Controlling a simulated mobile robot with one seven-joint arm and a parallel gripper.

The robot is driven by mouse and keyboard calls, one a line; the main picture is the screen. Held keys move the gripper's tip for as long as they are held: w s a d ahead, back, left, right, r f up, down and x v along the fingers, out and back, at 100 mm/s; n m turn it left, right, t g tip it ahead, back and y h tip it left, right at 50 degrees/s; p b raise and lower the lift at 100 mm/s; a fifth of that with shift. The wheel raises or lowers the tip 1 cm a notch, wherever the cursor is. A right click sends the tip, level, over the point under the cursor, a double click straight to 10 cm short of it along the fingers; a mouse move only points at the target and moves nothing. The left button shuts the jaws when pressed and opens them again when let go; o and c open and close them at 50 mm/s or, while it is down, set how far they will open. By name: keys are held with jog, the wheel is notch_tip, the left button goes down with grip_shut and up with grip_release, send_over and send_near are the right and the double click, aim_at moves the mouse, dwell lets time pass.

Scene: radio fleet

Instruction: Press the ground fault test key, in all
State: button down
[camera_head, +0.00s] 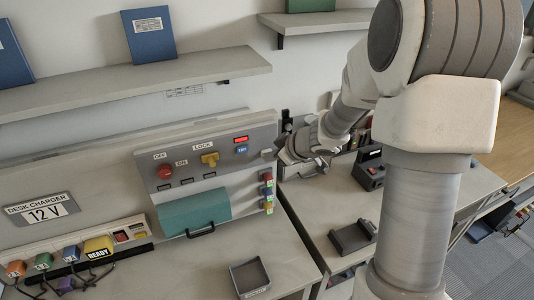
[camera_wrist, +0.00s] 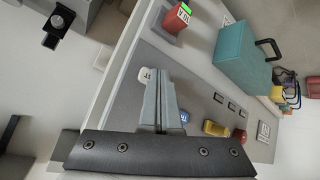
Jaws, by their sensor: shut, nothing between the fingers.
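A grey wall panel (camera_head: 225,168) carries a pale key (camera_head: 267,153) near its right edge. In the wrist view this pale, rounded key (camera_wrist: 145,75) bears dark lettering too small to read surely. My gripper (camera_head: 279,154) is at the panel's right edge, close to the pale key. In the wrist view my shut, empty fingers (camera_wrist: 164,80) lie just beside the key in the picture; I cannot tell whether they touch it. A blue key (camera_head: 241,149) sits below a red display (camera_head: 240,139); the blue key also shows beside my fingers in the wrist view (camera_wrist: 184,117).
The panel also has a red knob (camera_head: 165,171), a yellow knob (camera_head: 210,159) and a teal cover with a handle (camera_head: 195,212). Coloured blocks (camera_head: 267,190) stick out at its right edge. A shelf (camera_head: 130,84) runs above. A dark tray (camera_head: 250,277) lies on the desk.

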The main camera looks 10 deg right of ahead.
jog(key=shift+s, duration=0.15)
jog(key=shift+s+d, duration=0.1)
jog(key=shift+s, duration=0.5)
jog(key=s, duration=0.2)
jog(key=s+d, duration=0.1)
jog(key=s, duration=0.2)
dwell(0.3)
dwell(0.6)
